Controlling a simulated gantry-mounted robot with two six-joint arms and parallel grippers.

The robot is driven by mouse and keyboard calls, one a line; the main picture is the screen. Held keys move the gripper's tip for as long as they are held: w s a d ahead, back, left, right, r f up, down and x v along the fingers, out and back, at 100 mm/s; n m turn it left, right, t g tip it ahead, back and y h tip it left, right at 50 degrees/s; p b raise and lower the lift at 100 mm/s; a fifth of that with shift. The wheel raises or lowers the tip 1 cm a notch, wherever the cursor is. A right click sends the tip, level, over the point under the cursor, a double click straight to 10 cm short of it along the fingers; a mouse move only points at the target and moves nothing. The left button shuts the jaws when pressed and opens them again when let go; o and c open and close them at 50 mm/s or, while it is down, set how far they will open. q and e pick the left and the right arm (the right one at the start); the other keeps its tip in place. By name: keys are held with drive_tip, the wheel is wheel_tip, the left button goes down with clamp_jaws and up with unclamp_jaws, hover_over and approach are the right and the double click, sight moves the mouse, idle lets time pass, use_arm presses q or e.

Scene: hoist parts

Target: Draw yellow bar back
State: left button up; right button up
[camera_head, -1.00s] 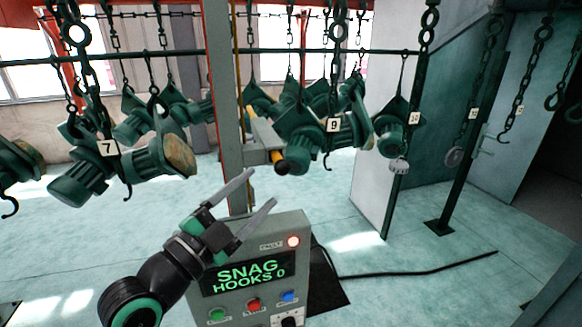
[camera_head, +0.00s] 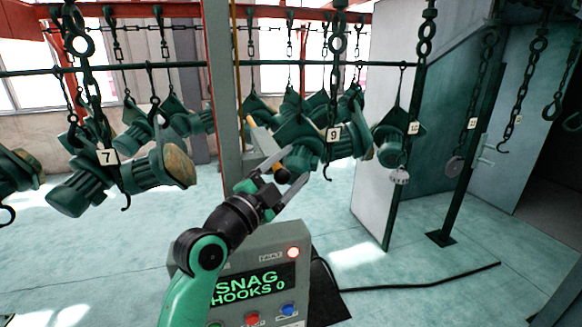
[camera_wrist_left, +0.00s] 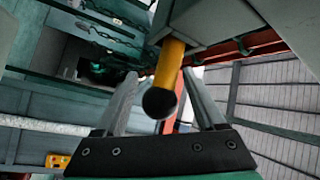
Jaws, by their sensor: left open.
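The yellow bar (camera_wrist_left: 169,62) ends in a round black knob (camera_wrist_left: 160,102) in the left wrist view. The bar comes out from a grey metal housing above. My left gripper (camera_head: 297,166) is open, with its two fingers on either side of the knob in the left wrist view. I cannot tell whether either finger touches it. In the head view the bar (camera_head: 263,141) shows partly beside the grey post, with its knob end at the gripper's fingers. My right gripper is not in view.
A control box (camera_head: 262,278) with a lit "SNAG HOOKS 0" display stands below my left arm. Green hoists hang from chains on both sides of the grey post (camera_head: 225,120). Hoist 9 (camera_head: 305,150) hangs close behind the gripper. A black cable (camera_head: 430,275) crosses the floor at right.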

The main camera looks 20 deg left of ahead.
use_arm(q)
drive_tip(key=shift+c, duration=0.4)
clamp_jaws()
idle(0.9)
